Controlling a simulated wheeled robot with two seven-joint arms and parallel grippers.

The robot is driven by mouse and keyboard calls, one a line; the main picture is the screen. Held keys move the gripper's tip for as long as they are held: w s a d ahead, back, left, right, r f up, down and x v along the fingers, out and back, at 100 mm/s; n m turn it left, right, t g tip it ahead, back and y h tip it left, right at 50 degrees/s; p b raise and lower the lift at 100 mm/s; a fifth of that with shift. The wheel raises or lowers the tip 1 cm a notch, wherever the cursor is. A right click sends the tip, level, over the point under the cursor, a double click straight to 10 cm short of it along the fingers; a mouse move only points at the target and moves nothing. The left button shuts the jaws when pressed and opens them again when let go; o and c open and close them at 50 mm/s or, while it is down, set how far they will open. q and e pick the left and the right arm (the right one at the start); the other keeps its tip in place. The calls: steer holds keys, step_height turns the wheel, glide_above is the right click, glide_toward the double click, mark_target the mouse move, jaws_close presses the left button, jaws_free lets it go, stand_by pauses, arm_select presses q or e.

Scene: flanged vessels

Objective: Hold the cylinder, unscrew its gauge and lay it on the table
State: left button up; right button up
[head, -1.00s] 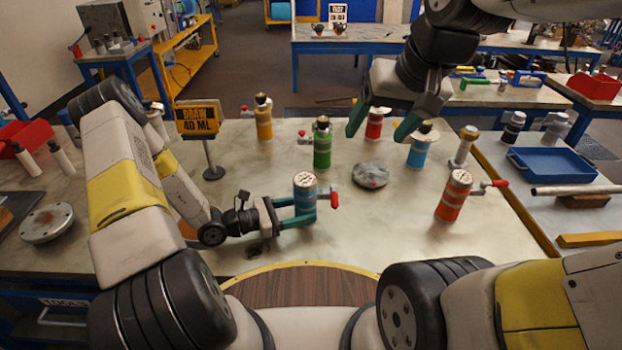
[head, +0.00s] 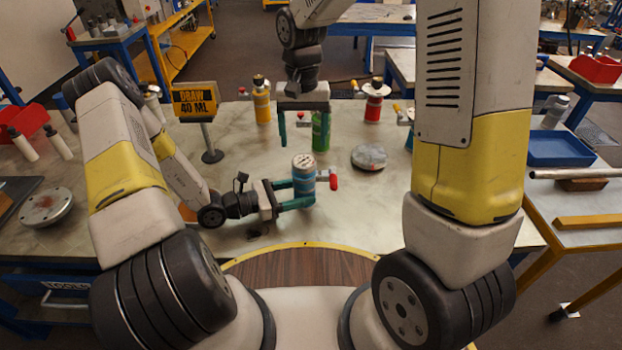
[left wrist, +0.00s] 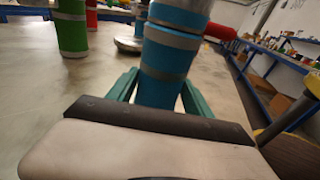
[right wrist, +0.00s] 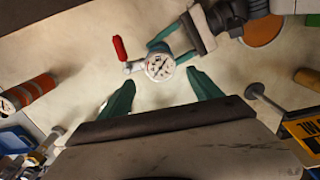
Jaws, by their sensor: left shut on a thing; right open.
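The blue cylinder (head: 303,186) stands upright on the table with its round white-faced gauge (head: 303,161) on top and a red-handled valve (head: 331,180) at its right side. My left gripper (head: 300,194) is shut on the blue cylinder from the left; in the left wrist view its fingers flank the cylinder (left wrist: 165,62). My right gripper (head: 304,140) is open and empty, above and behind the cylinder, fingers pointing down. In the right wrist view the gauge (right wrist: 160,67) lies between and beyond its fingertips (right wrist: 163,82), apart from them.
A green cylinder (head: 321,138) stands behind my right gripper. A grey round disc (head: 369,157) lies right of the blue cylinder. A sign (head: 195,101) on a stand is at left. An orange cylinder (right wrist: 40,87) shows in the right wrist view.

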mark_target(304, 160)
steer(key=shift+f, duration=3.5)
